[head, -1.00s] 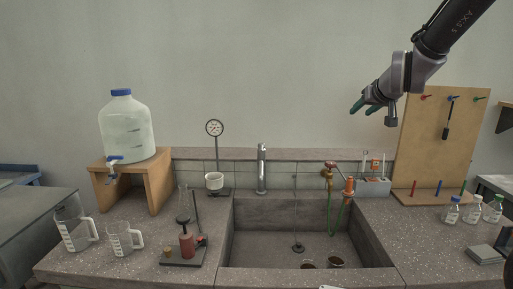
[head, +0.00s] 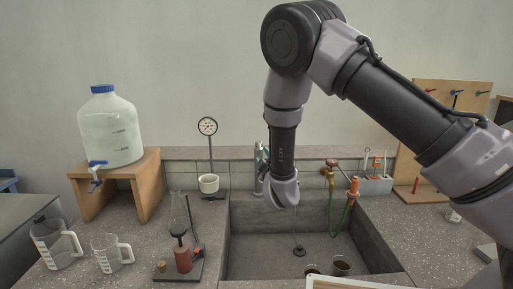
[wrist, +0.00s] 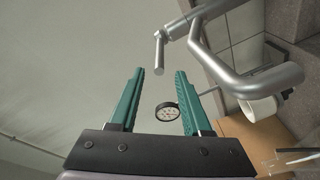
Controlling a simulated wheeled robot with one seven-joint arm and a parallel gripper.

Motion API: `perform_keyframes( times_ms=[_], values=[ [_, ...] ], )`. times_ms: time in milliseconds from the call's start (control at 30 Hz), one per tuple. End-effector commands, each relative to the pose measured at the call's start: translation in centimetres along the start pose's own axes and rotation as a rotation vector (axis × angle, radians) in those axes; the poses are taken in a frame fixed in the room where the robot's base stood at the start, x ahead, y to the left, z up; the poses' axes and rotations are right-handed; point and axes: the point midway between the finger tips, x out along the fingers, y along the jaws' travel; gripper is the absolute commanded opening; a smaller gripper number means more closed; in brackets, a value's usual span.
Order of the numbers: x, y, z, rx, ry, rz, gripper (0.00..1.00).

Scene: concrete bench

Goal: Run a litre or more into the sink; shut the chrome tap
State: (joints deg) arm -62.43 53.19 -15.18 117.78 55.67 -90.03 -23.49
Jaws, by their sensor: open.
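The chrome tap (head: 258,184) stands at the back of the sink (head: 338,212), partly hidden by my arm in the head view. In the wrist view its pipe (wrist: 242,80) fills the upper right, with a short lever (wrist: 159,52) hanging at its left. My gripper (wrist: 160,72) is open and empty, with teal fingers. The lever end appears just past the fingertips, about in line with the gap; I cannot tell if they touch. No water stream can be made out, as the spout is hidden in the head view.
A red-handled tap (head: 331,164) with a green hose is right of the chrome tap. Two brown cups (head: 341,265) sit in the sink. A dial gauge (head: 207,126), white cup (head: 208,184), water carboy (head: 109,127), glass stand (head: 180,264) and jugs (head: 55,245) are left.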

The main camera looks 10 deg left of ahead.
Motion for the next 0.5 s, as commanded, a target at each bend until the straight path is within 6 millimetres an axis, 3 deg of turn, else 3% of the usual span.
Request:
perform_keyframes(
  times_ms=[300,500],
  values=[
    [6.0,0.1,0.1,0.003,-0.002,0.002,0.48],
    [8.7,0.1,0.1,0.004,-0.002,0.000,0.48]
  ],
)
